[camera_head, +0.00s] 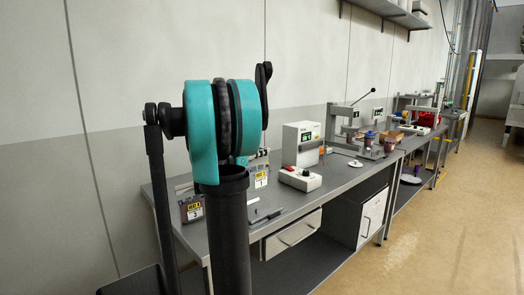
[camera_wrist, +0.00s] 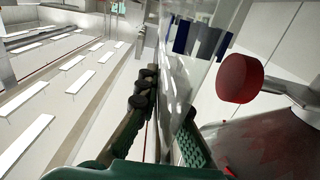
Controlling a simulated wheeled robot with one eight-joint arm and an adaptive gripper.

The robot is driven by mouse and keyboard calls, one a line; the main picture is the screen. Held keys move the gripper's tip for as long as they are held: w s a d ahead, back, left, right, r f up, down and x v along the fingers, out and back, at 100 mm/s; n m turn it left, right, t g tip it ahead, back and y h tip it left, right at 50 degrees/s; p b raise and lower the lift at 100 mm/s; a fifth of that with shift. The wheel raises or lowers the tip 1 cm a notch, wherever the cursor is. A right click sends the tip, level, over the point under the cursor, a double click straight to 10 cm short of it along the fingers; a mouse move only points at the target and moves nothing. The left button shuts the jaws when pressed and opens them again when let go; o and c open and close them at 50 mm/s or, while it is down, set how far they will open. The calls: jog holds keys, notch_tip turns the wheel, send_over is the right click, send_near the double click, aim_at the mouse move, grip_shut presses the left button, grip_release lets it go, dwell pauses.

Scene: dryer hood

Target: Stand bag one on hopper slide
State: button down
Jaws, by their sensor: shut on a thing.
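My gripper (camera_wrist: 170,115) shows in the wrist view, with a dark padded finger on the left and a green finger on the right. It is shut on a clear, shiny bag-like thing (camera_wrist: 180,85) with blue marks near its top; I cannot read which bag it is. In the head view my arm hides the gripper. On the bench, a dark pack with a yellow-and-white label (camera_head: 261,179) seems to read 1. Another labelled pack (camera_head: 192,211) stands nearer, left of my arm. I cannot make out a hopper slide for sure.
A round red knob (camera_wrist: 240,77) and a reddish-brown body (camera_wrist: 270,150) are close on the wrist view's right. The grey bench (camera_head: 328,180) carries a white box (camera_head: 300,144), a control box with a red button (camera_head: 299,178) and a lever press (camera_head: 345,120). The floor at right is clear.

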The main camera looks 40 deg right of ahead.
aim_at(262, 171)
jog(key=shift+f, duration=4.2)
jog(key=c, duration=1.6)
grip_release()
jog(key=shift+a, duration=0.1)
jog(key=s+a, duration=0.1)
jog(key=a, duration=1)
jog(key=shift+a, duration=0.35)
